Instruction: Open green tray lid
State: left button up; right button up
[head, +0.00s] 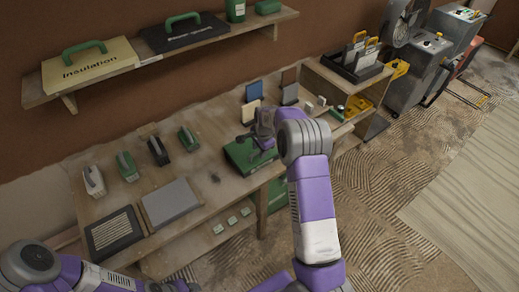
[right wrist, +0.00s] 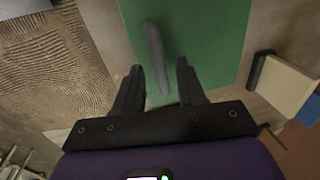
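The green tray with its flat lid (head: 236,153) lies on the workbench near its front edge, partly hidden by my right arm. In the right wrist view the green lid (right wrist: 205,40) fills the upper middle, with a grey-green bar handle (right wrist: 154,45) on it. My right gripper (head: 254,140) is over the lid. In the right wrist view its fingers (right wrist: 159,70) are apart, one on each side of the handle's near end, and contact cannot be told. My left arm (head: 95,277) is low at the left; its fingers are not clear at the bottom edge.
The workbench (head: 213,180) also carries a grey box (head: 171,202), a dark grated panel (head: 114,233) and several small tools at the back left. Upright sample boards stand behind the tray. A shelf (head: 170,55) with handled cases hangs above. Open floor lies at the right.

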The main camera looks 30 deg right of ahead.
grip_shut()
dwell(0.4)
